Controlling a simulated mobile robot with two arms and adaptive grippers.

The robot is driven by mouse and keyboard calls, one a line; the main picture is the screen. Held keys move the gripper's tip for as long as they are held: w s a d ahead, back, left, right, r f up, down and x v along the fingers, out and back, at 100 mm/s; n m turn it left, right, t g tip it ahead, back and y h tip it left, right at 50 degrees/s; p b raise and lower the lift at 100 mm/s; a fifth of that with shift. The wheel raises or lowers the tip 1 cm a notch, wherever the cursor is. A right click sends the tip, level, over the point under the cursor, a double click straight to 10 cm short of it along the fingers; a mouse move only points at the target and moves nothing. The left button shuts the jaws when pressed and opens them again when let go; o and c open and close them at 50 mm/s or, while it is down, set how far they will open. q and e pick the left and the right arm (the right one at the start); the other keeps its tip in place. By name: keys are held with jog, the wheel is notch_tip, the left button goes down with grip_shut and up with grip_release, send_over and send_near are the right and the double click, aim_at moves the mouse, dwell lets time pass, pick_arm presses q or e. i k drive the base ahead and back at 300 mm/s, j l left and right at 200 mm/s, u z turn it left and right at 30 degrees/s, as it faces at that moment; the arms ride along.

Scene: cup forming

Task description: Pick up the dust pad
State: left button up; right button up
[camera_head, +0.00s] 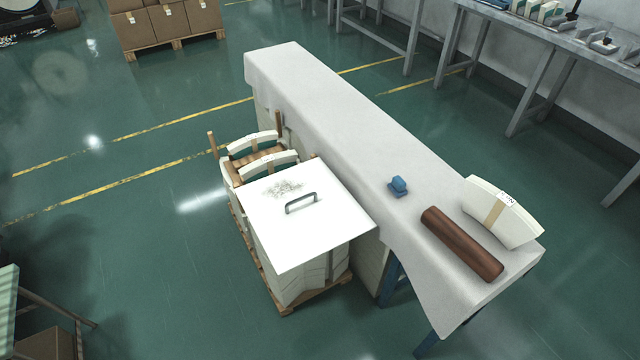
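A flat white square pad (322,232) with a grey bow handle (301,203) on top lies over a stack of white curved paper blanks (318,276) on a wooden pallet (288,308). It looks like the dust pad. A patch of grey specks (284,188) marks its upper left part. Its right corner is close to the side of the long table; I cannot tell if they touch. Neither of my grippers is in view, and nothing holds the handle.
A long table with a white cloth (335,110) stands right of the pallet. On it are a small blue object (398,186), a brown roll (462,243) and a banded stack of white blanks (501,212). More blanks (254,142) stand behind the pad.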

aim_at(397, 187)
jog(key=i+l+u, duration=0.1)
jog(key=l+u, duration=0.75)
